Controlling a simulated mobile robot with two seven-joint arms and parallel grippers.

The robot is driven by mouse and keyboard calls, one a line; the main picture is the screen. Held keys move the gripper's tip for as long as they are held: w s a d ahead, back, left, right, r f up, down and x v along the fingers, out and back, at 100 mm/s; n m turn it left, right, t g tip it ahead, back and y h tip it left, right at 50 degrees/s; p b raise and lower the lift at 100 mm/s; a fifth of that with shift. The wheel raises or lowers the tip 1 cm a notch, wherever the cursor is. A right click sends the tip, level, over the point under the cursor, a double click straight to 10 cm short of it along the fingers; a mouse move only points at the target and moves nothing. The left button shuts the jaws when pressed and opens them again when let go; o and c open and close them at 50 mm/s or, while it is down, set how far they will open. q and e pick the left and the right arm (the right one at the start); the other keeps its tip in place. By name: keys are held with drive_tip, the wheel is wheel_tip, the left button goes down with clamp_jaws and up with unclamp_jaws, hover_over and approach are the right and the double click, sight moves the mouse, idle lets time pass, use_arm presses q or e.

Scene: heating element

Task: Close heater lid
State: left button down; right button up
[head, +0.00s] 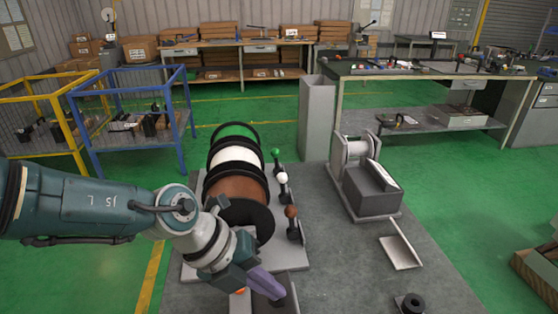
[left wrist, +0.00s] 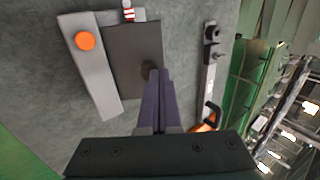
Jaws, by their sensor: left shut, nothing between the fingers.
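The heater (left wrist: 92,75) shows in the left wrist view as a grey strip with an orange button (left wrist: 86,41), beside a flat dark grey panel (left wrist: 125,45) with a dark round spot. I cannot tell whether this panel is the lid. My left gripper (left wrist: 157,76) is shut and empty, its purple fingers over the panel's lower right part; contact is unclear. In the head view the left gripper (head: 278,291) is at the bottom, above a dark box (head: 285,304) that it partly hides. My right gripper is not in view.
Large spools with green, white and brown windings (head: 236,190) stand just behind the left gripper. A grey machine with a reel (head: 370,195) stands to the right, with a small angled plate (head: 402,250) and a black ring (head: 411,303) nearer.

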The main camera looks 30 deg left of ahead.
sight(294, 300)
use_arm(q)
drive_tip(key=shift+w+d+f+b, duration=0.4)
drive_tip(key=shift+w+d+f, duration=0.1)
drive_tip(key=shift+d, duration=0.2)
drive_tip(key=shift+w+d+f+b, duration=0.65)
drive_tip(key=shift+d+f+b, duration=0.15)
drive_tip(key=shift+d+b, duration=0.25)
